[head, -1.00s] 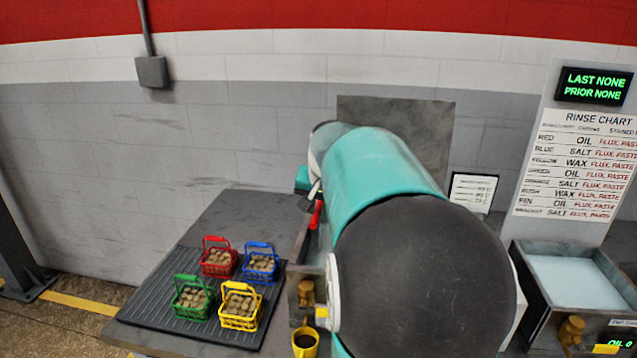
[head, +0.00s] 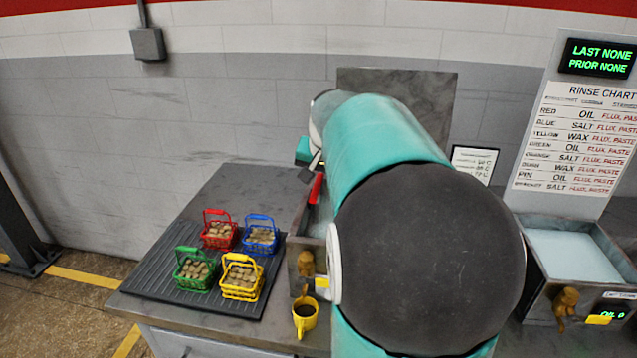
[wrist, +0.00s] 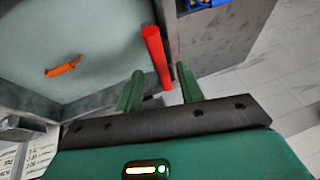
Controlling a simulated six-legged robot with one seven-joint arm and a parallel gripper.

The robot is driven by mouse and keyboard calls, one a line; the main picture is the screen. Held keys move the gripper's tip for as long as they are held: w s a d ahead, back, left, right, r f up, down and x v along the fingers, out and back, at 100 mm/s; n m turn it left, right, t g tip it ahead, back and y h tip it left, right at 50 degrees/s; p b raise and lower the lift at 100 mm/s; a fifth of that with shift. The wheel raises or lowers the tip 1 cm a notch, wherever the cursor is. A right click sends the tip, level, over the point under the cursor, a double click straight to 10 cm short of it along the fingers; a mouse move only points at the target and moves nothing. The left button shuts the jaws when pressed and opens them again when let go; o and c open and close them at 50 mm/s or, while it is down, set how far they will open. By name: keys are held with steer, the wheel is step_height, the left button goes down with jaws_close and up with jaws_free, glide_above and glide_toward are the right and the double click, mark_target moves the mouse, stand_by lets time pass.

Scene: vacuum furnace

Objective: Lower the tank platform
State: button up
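The tank with the platform is the left metal tank (head: 298,250), mostly hidden behind my arm in the head view. A red handle (head: 316,188) stands at its edge, and its red bar also shows in the wrist view (wrist: 154,52). My gripper (wrist: 160,74) is open, its two green fingers apart. The bar's near end appears between the fingertips, with gaps at both sides; I cannot tell how deep it sits. The pale tank interior (wrist: 85,35) holds a small orange object (wrist: 63,68). The platform itself is not clearly made out.
Red (head: 219,230), blue (head: 260,235), green (head: 194,270) and yellow (head: 242,278) baskets of brown pieces stand on a ribbed mat (head: 150,285). A yellow cup (head: 305,318) stands in front of the tank. Another tank (head: 545,270) and a rinse chart (head: 580,150) are right.

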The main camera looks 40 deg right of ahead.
steer(key=v, duration=1.2)
steer(key=shift+a, duration=0.15)
steer(key=s+a+f+n+y, duration=0.1)
steer(key=s+a+f+n, duration=0.15)
steer(key=a, duration=0.65)
steer(key=s+a+f+n, duration=0.1)
steer(key=a+f+n, duration=0.2)
steer(key=a, duration=0.5)
steer(key=s+a+f+n+t+y, duration=0.1)
steer(key=s+a+f+n, duration=0.4)
steer(key=s+a+f, duration=0.3)
steer(key=a+f, duration=0.1)
steer(key=a, duration=0.3)
steer(key=shift+f, duration=0.4)
steer(key=shift+d, duration=0.2)
